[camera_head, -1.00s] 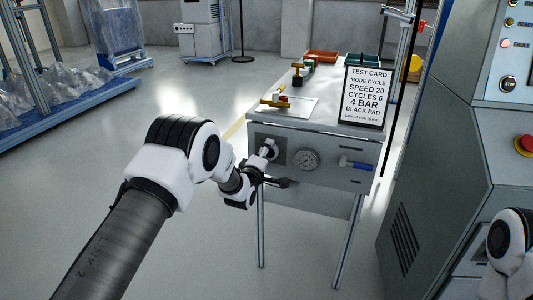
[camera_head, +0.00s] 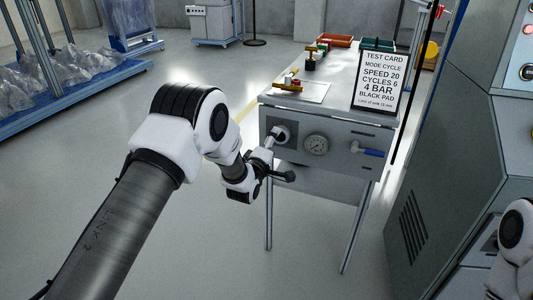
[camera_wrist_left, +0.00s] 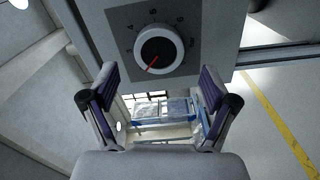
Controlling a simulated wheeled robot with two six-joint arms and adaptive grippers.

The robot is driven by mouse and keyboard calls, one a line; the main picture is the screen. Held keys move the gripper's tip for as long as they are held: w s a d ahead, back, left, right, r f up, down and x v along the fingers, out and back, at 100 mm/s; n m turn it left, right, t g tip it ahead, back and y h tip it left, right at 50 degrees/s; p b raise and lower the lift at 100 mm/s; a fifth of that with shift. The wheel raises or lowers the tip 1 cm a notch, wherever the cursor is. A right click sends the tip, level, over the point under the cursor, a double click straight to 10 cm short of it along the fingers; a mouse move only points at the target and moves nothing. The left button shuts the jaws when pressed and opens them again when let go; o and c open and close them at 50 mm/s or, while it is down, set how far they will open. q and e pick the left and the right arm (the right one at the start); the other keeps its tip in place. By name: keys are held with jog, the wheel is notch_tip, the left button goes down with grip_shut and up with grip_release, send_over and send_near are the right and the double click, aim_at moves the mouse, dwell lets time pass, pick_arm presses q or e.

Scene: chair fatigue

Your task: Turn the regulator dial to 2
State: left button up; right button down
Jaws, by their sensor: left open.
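The regulator dial (camera_wrist_left: 160,50) is a round black knob with a pale rim and a red pointer toward the lower left. In the head view the dial (camera_head: 283,134) is on the left of the bench's front panel. My left gripper (camera_head: 277,162) is open and empty just in front of the panel, below and left of the dial. In the left wrist view its fingertips (camera_wrist_left: 158,78) are spread wide, with the dial above and between them, apart from both.
A pressure gauge (camera_head: 316,145) and a blue-handled valve (camera_head: 367,151) sit right of the dial. The test card (camera_head: 380,80) stands on the bench top (camera_head: 335,72). A grey machine cabinet (camera_head: 450,150) is at the right. The floor left of the bench is open.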

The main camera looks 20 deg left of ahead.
pick_arm(q)
jog(key=s, duration=0.8)
jog(key=shift+a+f, duration=0.1)
jog(key=shift+a, duration=0.05)
